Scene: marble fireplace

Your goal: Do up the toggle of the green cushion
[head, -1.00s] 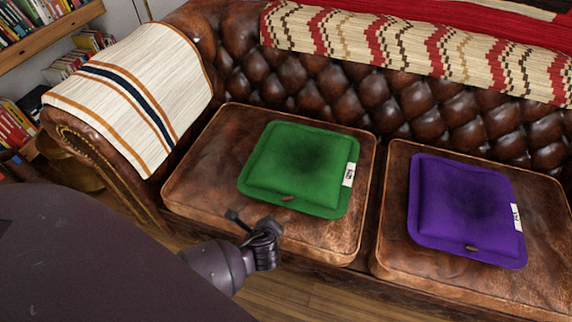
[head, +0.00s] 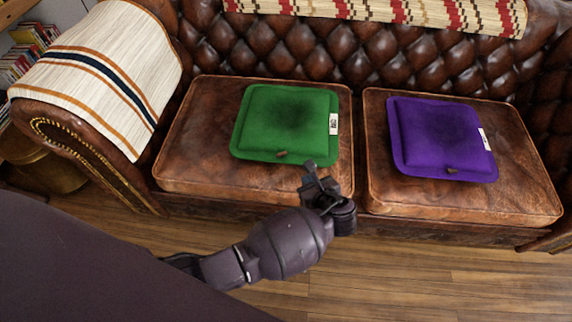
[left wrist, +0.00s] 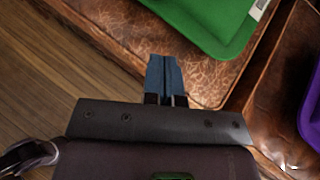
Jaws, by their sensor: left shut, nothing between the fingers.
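The green cushion (head: 285,120) lies flat on the left seat of the brown leather sofa. Its small brown toggle (head: 282,153) shows at the middle of its front edge, and a white label is on its right edge. Whether the toggle is fastened is too small to tell. My left gripper (head: 310,170) is just in front of the cushion's front right corner, apart from the toggle. In the left wrist view its blue fingers (left wrist: 164,75) are shut and empty above the leather seat, with the green cushion's edge (left wrist: 215,45) beyond them. My right gripper is not in view.
A purple cushion (head: 440,135) with a similar toggle (head: 452,170) lies on the right seat. The sofa's left arm carries a striped cloth (head: 105,75). Bare seat leather (head: 195,150) shows left of the green cushion. Wooden floor (head: 430,275) is clear in front.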

